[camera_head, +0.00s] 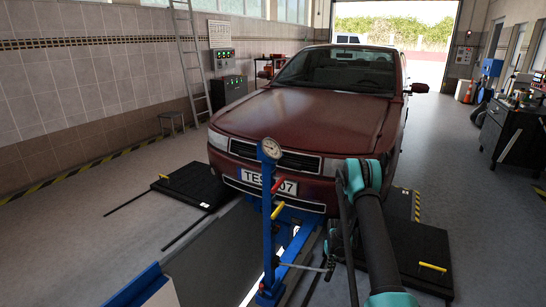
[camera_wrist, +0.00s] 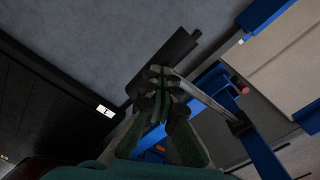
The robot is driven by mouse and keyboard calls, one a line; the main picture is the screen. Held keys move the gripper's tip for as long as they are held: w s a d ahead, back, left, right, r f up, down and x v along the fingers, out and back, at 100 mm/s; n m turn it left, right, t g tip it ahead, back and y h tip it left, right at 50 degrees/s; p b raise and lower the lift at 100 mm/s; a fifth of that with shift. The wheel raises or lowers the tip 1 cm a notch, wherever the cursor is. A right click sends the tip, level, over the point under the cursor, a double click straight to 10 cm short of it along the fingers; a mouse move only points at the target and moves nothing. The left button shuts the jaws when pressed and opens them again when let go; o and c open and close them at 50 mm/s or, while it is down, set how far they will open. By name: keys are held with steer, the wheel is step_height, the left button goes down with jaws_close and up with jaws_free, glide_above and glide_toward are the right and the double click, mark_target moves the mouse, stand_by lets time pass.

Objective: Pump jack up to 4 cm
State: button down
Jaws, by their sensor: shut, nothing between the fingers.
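The blue jack (camera_head: 268,235) stands in front of the dark red car (camera_head: 310,105), with a round gauge (camera_head: 270,148) on top and a red lever (camera_head: 278,186) and a yellow lever (camera_head: 277,210) on its post. A metal pump lever (camera_head: 305,267) sticks out low from the post to the right; in the wrist view its rod (camera_wrist: 207,98) ends in a black cylindrical grip (camera_wrist: 170,58). My gripper (camera_wrist: 160,74) is shut and empty, its fingertips overlapping the grip in the wrist view. I cannot tell whether they touch it. In the head view my arm partly hides this area.
The pit (camera_head: 225,255) lies open in the floor left of the jack. Black floor plates (camera_head: 190,186) with yellow handles lie on both sides of the car. A blue rail (camera_head: 135,287) shows at lower left. A dark workbench (camera_head: 510,130) stands at far right.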

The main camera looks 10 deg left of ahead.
steer(key=shift+w+a+r, duration=0.1)
steer(key=shift+a+r, duration=0.05)
steer(key=shift+r, duration=0.6)
steer(key=shift+w+a+r, duration=0.1)
steer(key=shift+a+r, duration=0.05)
steer(key=shift+r, duration=0.55)
steer(key=w+a+r, duration=0.1)
steer(key=a+r, duration=0.3)
steer(key=r, duration=0.3)
steer(key=shift+w+r, duration=0.25)
steer(key=shift+r, duration=0.05)
step_height(320, 180, up, 7)
